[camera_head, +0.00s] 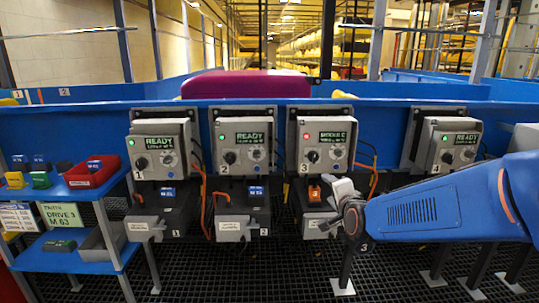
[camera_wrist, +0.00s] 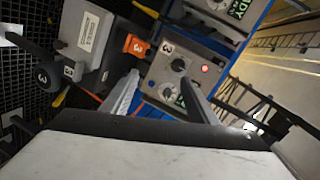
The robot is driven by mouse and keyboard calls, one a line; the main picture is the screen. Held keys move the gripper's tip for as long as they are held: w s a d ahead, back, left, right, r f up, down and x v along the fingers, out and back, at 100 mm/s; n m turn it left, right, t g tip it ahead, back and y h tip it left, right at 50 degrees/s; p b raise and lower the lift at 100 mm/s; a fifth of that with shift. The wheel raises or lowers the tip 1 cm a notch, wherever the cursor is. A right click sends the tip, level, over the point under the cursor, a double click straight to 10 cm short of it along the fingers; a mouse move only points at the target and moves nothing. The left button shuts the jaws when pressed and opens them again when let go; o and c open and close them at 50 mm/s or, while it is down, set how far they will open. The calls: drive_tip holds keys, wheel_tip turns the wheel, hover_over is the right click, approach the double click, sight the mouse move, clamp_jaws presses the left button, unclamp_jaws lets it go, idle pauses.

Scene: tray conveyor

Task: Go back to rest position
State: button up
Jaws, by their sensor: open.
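My gripper (camera_head: 340,200) is in front of station 3, at the end of my blue arm. In the wrist view my gripper (camera_wrist: 160,98) shows two fingers spread apart with nothing between them. Control box 3 (camera_head: 326,145) has a red light and a dial, and its screen text is hard to read. It also shows in the wrist view (camera_wrist: 180,65). An orange module (camera_head: 314,193) sits in the dark unit below it and also shows in the wrist view (camera_wrist: 136,45). My gripper hides part of that unit.
Control boxes 1 (camera_head: 160,148), 2 (camera_head: 244,146) and 4 (camera_head: 453,146) show READY and green lights. A blue shelf (camera_head: 85,183) at the left holds a red bin (camera_head: 92,172) and several coloured modules. Orange cables hang beside the boxes. The floor is black grating.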

drive_tip(key=s+d+f+n+g, duration=0.2)
drive_tip(key=s+n+g, duration=0.1)
drive_tip(key=s, duration=0.8)
drive_tip(key=s+d+f+n+g, duration=0.2)
drive_tip(key=s+n+g, duration=0.2)
drive_tip(key=s, duration=0.8)
drive_tip(key=s+d+f+n+g, duration=0.2)
drive_tip(key=s+n, duration=0.5)
drive_tip(key=s, duration=0.4)
drive_tip(key=shift+s+d+f+g+h, duration=0.2)
drive_tip(key=shift+s+f+g+h, duration=0.25)
drive_tip(key=shift+g, duration=0.35)
